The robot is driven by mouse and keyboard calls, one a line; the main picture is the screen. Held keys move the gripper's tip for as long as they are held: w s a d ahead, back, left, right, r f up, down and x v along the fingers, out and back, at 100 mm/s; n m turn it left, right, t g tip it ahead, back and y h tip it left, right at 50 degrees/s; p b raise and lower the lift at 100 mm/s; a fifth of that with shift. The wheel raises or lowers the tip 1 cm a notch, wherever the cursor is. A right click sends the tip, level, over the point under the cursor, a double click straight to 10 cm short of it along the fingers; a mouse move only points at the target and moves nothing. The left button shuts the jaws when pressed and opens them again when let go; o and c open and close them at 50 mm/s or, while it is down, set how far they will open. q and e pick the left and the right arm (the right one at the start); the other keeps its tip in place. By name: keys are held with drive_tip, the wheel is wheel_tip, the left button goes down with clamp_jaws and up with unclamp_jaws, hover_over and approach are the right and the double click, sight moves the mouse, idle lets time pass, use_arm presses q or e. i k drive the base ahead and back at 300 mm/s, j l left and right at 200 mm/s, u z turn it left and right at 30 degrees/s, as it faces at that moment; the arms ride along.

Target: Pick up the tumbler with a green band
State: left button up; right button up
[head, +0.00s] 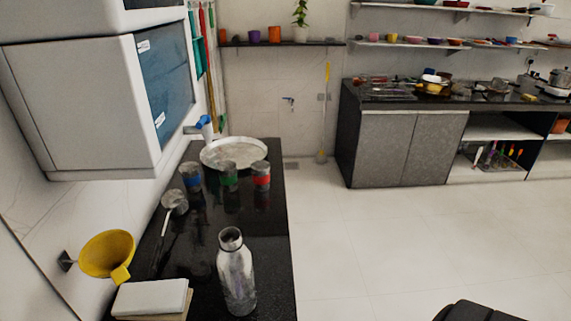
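The tumbler with a green band (229,176) stands upright on the black counter (275,220). It is the middle one of three metal tumblers in a row. The tumbler with a blue band (191,177) is on its left and the tumbler with a red band (261,176) is on its right, with small gaps between them. Neither of my grippers shows in the head view.
A round metal tray (234,153) lies behind the tumblers. A ladle (173,204) lies to their left. A metal bottle (236,272), a white box (151,298) and a yellow funnel (107,253) are nearer. A white cabinet (90,105) overhangs the left side.

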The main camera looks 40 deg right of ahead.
sight(229, 177)
drive_tip(key=z, duration=1)
